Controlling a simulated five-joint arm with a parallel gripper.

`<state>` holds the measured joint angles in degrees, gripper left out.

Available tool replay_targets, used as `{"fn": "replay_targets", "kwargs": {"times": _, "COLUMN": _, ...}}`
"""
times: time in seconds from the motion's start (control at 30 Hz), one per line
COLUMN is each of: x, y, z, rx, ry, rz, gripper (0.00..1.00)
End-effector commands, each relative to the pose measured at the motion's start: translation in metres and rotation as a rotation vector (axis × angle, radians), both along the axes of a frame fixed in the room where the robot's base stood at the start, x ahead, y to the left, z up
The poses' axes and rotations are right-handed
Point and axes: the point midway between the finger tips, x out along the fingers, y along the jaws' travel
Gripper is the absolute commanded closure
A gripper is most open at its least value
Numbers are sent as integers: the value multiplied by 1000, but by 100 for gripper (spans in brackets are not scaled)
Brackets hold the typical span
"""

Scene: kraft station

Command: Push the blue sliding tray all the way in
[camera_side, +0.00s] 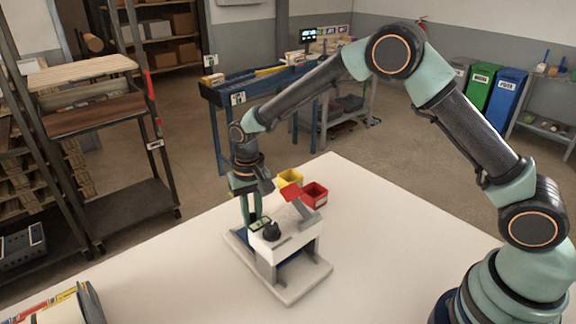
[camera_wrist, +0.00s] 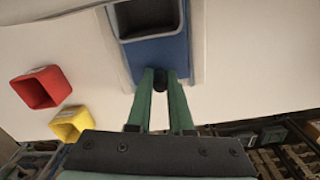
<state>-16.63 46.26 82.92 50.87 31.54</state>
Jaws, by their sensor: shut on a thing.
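The blue sliding tray (camera_wrist: 158,55) shows at the top of the wrist view, with a dark hollow in it and a small black knob (camera_wrist: 159,80) on its near edge. My gripper (camera_wrist: 160,76) has its two green fingers on either side of this knob and is shut on it. In the side view my gripper (camera_side: 252,222) points down at the back left end of the small white station (camera_side: 285,243). Little of the tray shows there, mostly hidden by the station and my fingers.
The white table (camera_side: 390,225) is clear to the right.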

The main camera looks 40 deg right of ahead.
Motion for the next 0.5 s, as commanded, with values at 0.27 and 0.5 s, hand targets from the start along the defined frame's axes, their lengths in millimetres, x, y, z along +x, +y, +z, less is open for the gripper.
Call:
{"fn": "replay_targets", "kwargs": {"times": 0.27, "x": -28, "y": 0, "z": 2, "rx": 1, "ry": -3, "rz": -1, "gripper": 100}}
{"fn": "replay_targets", "kwargs": {"times": 0.5, "x": -33, "y": 0, "z": 2, "rx": -1, "ry": 1, "rz": -1, "gripper": 100}}
